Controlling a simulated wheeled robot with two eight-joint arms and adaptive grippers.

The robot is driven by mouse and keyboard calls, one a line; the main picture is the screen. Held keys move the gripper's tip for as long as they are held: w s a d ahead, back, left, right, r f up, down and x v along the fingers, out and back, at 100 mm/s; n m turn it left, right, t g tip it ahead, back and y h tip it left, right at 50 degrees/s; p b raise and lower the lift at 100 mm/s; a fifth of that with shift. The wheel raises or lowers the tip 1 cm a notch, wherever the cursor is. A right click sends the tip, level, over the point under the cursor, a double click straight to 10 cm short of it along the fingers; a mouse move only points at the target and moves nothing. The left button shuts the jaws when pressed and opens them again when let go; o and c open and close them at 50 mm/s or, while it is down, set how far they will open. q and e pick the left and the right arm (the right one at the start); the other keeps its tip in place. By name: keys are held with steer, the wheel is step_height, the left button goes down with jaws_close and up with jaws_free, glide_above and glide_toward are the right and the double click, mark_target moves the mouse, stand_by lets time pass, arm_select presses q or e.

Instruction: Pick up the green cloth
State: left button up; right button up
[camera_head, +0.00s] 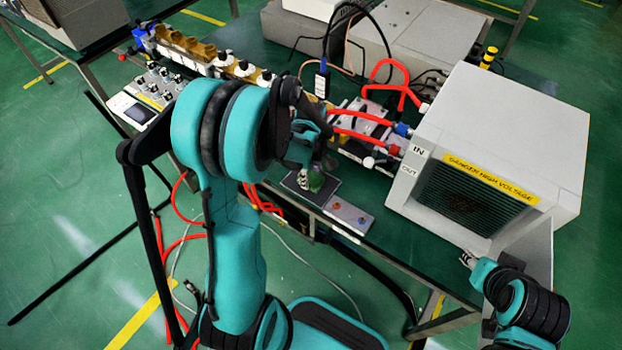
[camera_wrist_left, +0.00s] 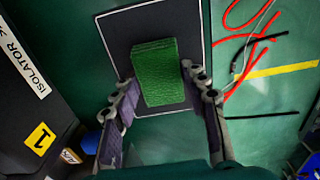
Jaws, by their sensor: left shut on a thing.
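The green cloth (camera_head: 317,182) is a small folded block over a dark pad with a light border (camera_head: 298,193) near the table's front edge. My left gripper (camera_head: 308,180) is at the cloth, partly hidden by its own arm. In the left wrist view the cloth (camera_wrist_left: 155,65) lies between the two fingers of my left gripper (camera_wrist_left: 158,76), which are shut on its sides. The pad (camera_wrist_left: 118,38) shows behind it. I cannot tell whether the cloth touches the pad. My right gripper (camera_head: 467,260) is small, at lower right, away from the cloth.
A large white box (camera_head: 490,140) with a high-voltage label stands to the right. A small grey panel with buttons (camera_head: 348,214) sits right of the pad. Red hoses (camera_head: 355,130) and equipment lie behind. A black isolator box (camera_wrist_left: 25,100) is left in the wrist view.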

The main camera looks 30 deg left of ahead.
mark_target(311, 177)
arm_select(q)
steer(key=shift+r+p, duration=0.35)
steer(key=shift+r, duration=0.3)
step_height(311, 177, up, 3)
steer(key=shift+f+p, duration=0.1)
steer(key=shift+p, duration=0.7)
steer(key=w+d+r+p, duration=0.2)
steer(key=d+r, duration=0.5)
steer(key=d, duration=0.4)
steer(key=shift+w+d+p, duration=0.2)
steer(key=shift+w+p, duration=0.15)
steer(key=shift+p, duration=0.4)
steer(key=o, duration=0.3)
steer(key=c, duration=0.5)
steer(key=shift+o, duration=0.2)
steer(key=shift+f, duration=0.1)
